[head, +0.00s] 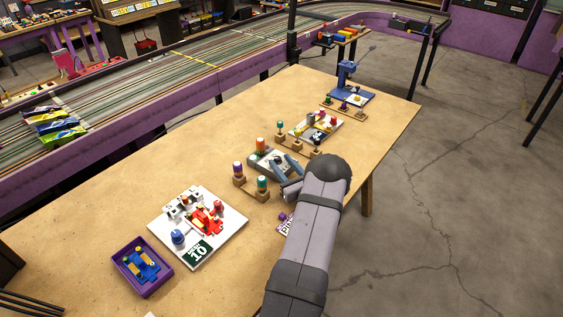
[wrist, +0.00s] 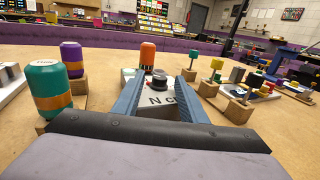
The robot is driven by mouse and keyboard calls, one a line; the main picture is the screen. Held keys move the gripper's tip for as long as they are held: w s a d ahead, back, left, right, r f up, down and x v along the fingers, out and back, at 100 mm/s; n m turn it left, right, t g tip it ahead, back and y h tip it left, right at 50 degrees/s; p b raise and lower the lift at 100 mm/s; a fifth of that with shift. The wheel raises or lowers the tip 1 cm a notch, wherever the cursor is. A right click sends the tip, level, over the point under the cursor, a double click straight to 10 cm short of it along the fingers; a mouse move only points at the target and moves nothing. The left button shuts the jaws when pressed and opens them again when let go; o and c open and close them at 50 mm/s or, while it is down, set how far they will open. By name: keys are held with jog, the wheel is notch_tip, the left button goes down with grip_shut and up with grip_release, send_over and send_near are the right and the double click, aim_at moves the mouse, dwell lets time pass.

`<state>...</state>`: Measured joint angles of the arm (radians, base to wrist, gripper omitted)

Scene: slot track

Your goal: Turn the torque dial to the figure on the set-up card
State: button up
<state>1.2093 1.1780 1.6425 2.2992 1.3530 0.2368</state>
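A grey torque box (head: 262,163) stands mid-bench, with an orange-topped cylinder (head: 262,145) at its back. In the wrist view its face (wrist: 157,100) shows part of the lettering "N c". A small dark round dial with a reddish band (wrist: 159,82) sits on the box. My gripper (wrist: 159,78) is open, with its blue fingers on either side of the dial; I cannot tell whether they touch it. A green card (head: 198,250) reading "10" lies on the white board at the front left; its smaller word is unclear.
Purple-topped and teal bottles (head: 238,170) (head: 262,184) stand in wooden blocks left of the box. A purple tray (head: 142,267) is at the front left. A purple-and-white card (head: 284,222) is partly hidden by my arm. Small posts (head: 281,130) stand behind. The right bench edge is clear.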

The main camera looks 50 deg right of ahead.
jog(key=shift+w+d, duration=0.15)
jog(key=shift+w, duration=0.25)
grip_shut()
jog(key=shift+w+h, duration=0.1)
jog(key=shift+h, duration=0.2)
jog(key=shift+r+m, duration=0.1)
jog(key=shift+m, duration=0.3)
jog(key=shift+a+m+g+h, duration=0.2)
jog(key=shift+m+g+h, duration=0.25)
jog(key=shift+h, duration=0.35)
